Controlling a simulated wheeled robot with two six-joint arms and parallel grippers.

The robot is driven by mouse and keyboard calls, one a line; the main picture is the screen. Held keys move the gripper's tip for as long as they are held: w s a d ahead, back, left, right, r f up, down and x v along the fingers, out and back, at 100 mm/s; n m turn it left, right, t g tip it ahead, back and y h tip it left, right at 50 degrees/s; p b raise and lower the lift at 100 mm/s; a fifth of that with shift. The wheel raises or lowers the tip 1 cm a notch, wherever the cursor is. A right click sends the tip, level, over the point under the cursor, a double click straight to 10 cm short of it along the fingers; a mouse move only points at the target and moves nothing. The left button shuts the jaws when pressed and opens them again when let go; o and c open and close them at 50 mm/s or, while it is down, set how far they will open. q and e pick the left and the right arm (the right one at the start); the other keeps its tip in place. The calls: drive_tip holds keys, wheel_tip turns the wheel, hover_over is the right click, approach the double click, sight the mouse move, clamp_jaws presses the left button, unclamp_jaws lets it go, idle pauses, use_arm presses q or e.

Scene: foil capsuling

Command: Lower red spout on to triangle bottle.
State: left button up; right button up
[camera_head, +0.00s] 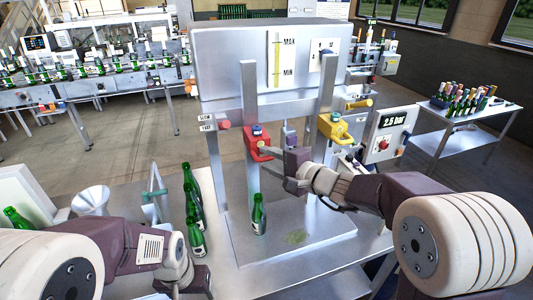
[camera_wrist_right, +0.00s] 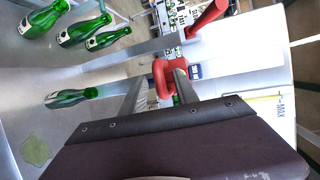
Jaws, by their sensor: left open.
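The red spout (camera_head: 256,143) is on the left upright of the filling machine, above a green bottle (camera_head: 258,214) standing upright on the metal base plate. The bottle's label mark is too small to read. My right gripper (camera_head: 279,154) is at the red spout. In the right wrist view, the red spout (camera_wrist_right: 162,78) sits between my right fingertips; I cannot tell whether they press on it. The bottle (camera_wrist_right: 70,98) also shows there, apart from the gripper. My left gripper (camera_head: 193,282) is open and low at the front left, near a standing bottle (camera_head: 196,238).
A yellow spout (camera_head: 334,127) is on the right upright. Several green bottles (camera_head: 192,190) stand left of the base plate. A funnel (camera_head: 90,201) is on the table at left. A greenish wet patch (camera_head: 296,236) lies on the plate, right of the bottle.

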drive_tip(key=shift+w+a+f, duration=0.1)
drive_tip(key=shift+w+a, duration=0.3)
drive_tip(key=shift+a, duration=0.2)
drive_tip(key=shift+d, duration=0.1)
clamp_jaws()
drive_tip(key=shift+f, duration=0.15)
idle(0.8)
